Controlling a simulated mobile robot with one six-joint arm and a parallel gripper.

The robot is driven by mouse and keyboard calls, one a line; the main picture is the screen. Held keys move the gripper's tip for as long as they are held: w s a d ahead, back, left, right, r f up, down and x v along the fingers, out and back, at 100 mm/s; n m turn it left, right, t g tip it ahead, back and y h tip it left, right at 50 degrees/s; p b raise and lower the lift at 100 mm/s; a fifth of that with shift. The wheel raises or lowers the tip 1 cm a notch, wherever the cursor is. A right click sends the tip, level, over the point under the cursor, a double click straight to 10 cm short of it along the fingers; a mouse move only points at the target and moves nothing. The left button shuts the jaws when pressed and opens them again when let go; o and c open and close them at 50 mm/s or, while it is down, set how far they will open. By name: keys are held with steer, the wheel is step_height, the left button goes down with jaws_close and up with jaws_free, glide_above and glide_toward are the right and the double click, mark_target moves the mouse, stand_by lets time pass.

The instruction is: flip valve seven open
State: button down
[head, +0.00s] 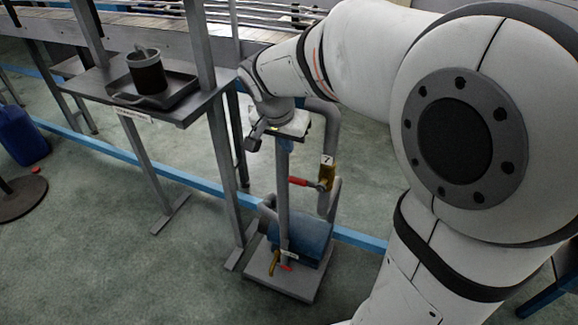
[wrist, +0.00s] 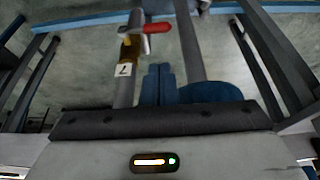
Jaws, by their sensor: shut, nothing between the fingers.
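Valve seven (head: 325,178) is a brass valve on a vertical grey pipe, with a label marked 7 above it in the head view. Its red handle (head: 299,181) points left, across the pipe. In the wrist view the brass body (wrist: 130,48) is upper left of my fingers and the red handle (wrist: 158,28) points right, beyond the fingertips. My gripper (wrist: 158,66) has its two blue fingers side by side, shut and empty, apart from the handle. In the head view my gripper (head: 287,146) is above the handle, mostly hidden by the wrist and a post.
A blue pump unit (head: 302,238) sits on a grey base below the valve, with a small yellow fitting (head: 274,262) at its front. A metal stand on the left carries a tray (head: 180,92) with a dark mug (head: 147,74). A blue rail (head: 180,168) crosses the floor.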

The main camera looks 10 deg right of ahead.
mark_target(295, 179)
steer(key=b+x, duration=0.1)
steer(key=x, duration=0.3)
steer(key=b+x, duration=0.1)
steer(key=x, duration=0.4)
steer(key=b+x, duration=0.2)
steer(key=x, duration=0.3)
steer(key=shift+s+a+f, duration=0.1)
steer(key=shift+s, duration=0.3)
steer(key=shift+a+f, duration=0.1)
steer(key=shift+a, duration=0.05)
steer(key=shift+a+f, duration=0.1)
steer(key=shift+w+h, duration=0.1)
steer(key=shift+h, duration=0.2)
